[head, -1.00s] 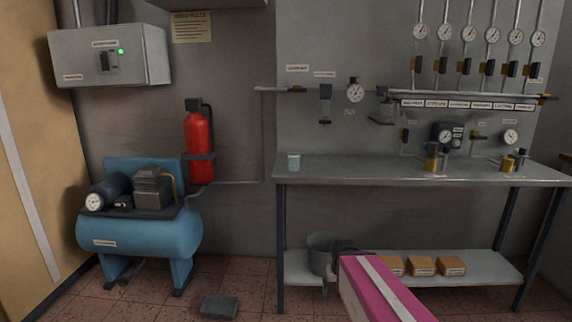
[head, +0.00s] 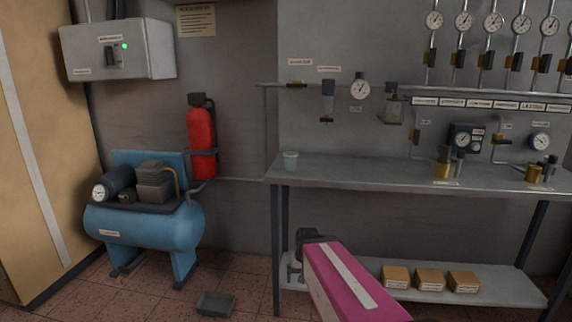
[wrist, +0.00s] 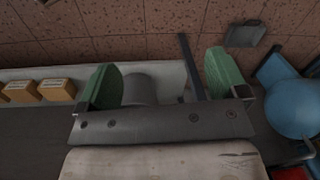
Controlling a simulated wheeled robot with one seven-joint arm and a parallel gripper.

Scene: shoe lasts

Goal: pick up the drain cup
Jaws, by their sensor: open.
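My pink arm hides part of that shelf.
A grey bucket (wrist: 140,88) on the lower shelf (head: 490,290) shows beyond my fingers. Several cardboard boxes (head: 430,279) sit farther right. Gauges and a pipe run behind the bench. A blue compressor (head: 145,225) and a grey tray (head: 216,303) are at left.

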